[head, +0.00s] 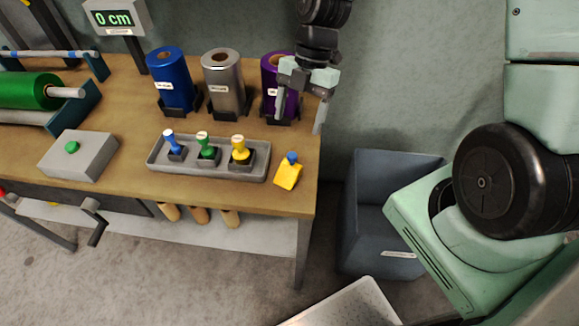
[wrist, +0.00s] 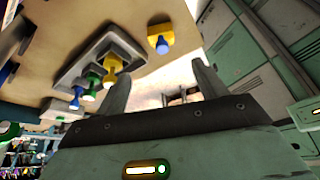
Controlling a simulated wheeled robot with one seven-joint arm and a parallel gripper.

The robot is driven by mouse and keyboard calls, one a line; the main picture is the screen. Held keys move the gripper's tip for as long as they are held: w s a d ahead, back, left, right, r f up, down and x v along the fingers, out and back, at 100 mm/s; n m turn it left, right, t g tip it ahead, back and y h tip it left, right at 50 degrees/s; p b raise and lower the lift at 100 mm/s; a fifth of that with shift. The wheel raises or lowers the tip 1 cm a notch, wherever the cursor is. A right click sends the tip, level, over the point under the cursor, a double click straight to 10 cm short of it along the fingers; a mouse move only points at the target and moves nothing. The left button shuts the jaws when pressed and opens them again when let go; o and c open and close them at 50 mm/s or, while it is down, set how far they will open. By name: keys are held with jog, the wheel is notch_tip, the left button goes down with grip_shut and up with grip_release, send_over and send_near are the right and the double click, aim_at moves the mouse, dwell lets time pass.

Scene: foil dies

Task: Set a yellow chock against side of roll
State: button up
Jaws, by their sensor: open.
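The yellow chock (head: 288,176) with a blue knob sits on the bench top near its front right corner, apart from every roll. It also shows in the wrist view (wrist: 160,35), beyond my fingertips. My gripper (head: 301,112) is open and empty, above the bench's right edge, beside and partly in front of the purple roll (head: 269,75). The silver roll (head: 222,78) and blue roll (head: 169,82) stand upright to its left in dark holders. The green roll (head: 28,91) lies on its side at the far left. My open fingers show in the wrist view (wrist: 161,75).
A grey tray (head: 215,172) holds stamps with blue, green and yellow handles, left of the chock. A grey box with a green button (head: 75,158) stands front left. A grey bin (head: 375,240) is on the floor right of the bench. Bench top between tray and rolls is clear.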

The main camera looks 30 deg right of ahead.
aim_at(293, 153)
jog(key=x, duration=0.6)
jog(key=shift+s+a+f+p, duration=0.1)
jog(key=shift+a+f+p, duration=0.05)
jog(key=shift+f+p, duration=0.25)
jog(key=shift+d+p+x, duration=0.15)
jog(key=shift+p+x, duration=0.25)
jog(key=shift+x, duration=0.95)
jog(key=shift+d+p+x, duration=0.2)
jog(key=shift+p+x, duration=0.15)
jog(key=shift+x, duration=1.05)
jog(key=shift+f, duration=0.1)
jog(key=shift+c, duration=0.3)
jog(key=c, duration=1.1)
